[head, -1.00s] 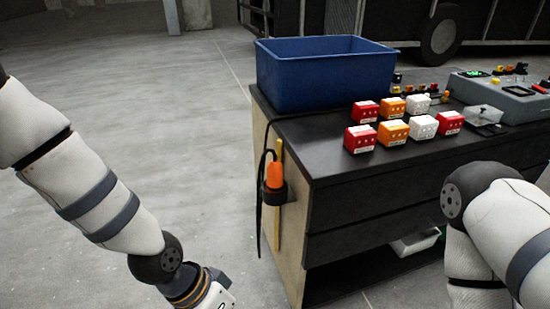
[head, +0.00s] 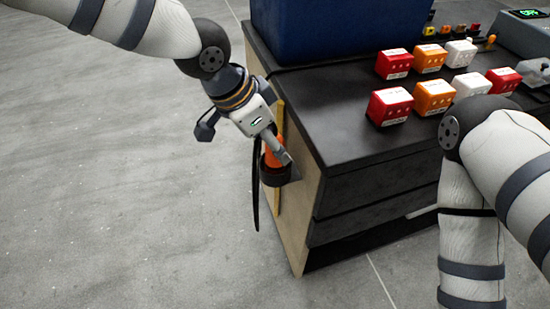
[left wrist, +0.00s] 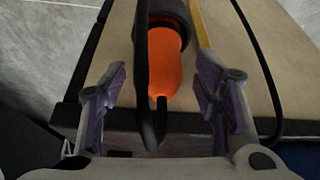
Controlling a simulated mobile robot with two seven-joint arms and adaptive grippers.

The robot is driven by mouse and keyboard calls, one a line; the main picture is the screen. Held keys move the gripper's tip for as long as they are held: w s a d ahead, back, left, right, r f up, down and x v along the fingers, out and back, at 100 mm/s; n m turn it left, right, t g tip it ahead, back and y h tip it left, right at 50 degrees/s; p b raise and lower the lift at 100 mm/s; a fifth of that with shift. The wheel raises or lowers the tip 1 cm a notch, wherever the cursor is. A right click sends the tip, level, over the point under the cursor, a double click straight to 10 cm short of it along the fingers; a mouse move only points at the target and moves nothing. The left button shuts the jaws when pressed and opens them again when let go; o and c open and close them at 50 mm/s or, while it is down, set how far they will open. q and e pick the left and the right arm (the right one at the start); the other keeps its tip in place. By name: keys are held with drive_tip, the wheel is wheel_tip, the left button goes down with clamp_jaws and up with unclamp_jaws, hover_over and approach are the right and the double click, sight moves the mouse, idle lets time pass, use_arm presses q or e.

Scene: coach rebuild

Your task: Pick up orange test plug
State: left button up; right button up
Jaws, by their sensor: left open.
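The orange test plug (head: 272,149) stands in a black ring holder (head: 274,172) on the side panel of the workbench. In the left wrist view the orange plug (left wrist: 165,65) lies between the two fingers, with a black cable running from its end. My left gripper (head: 279,150) is at the plug, partly covering it in the head view. In the left wrist view my left gripper (left wrist: 163,95) is open, its purple-padded fingers on either side of the plug with gaps. My right gripper is out of view; only my right arm shows.
The workbench's dark top (head: 325,115) holds a blue bin (head: 335,30) and several red, orange and white boxes (head: 433,97). A yellow strip (head: 278,205) runs down the side panel behind the holder. A black cable hangs beside it. The floor at left is clear.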

use_arm(q)
drive_tip(key=shift+x, duration=1.1)
drive_tip(key=shift+w+r, duration=0.1)
drive_tip(key=shift+w, duration=0.05)
clamp_jaws()
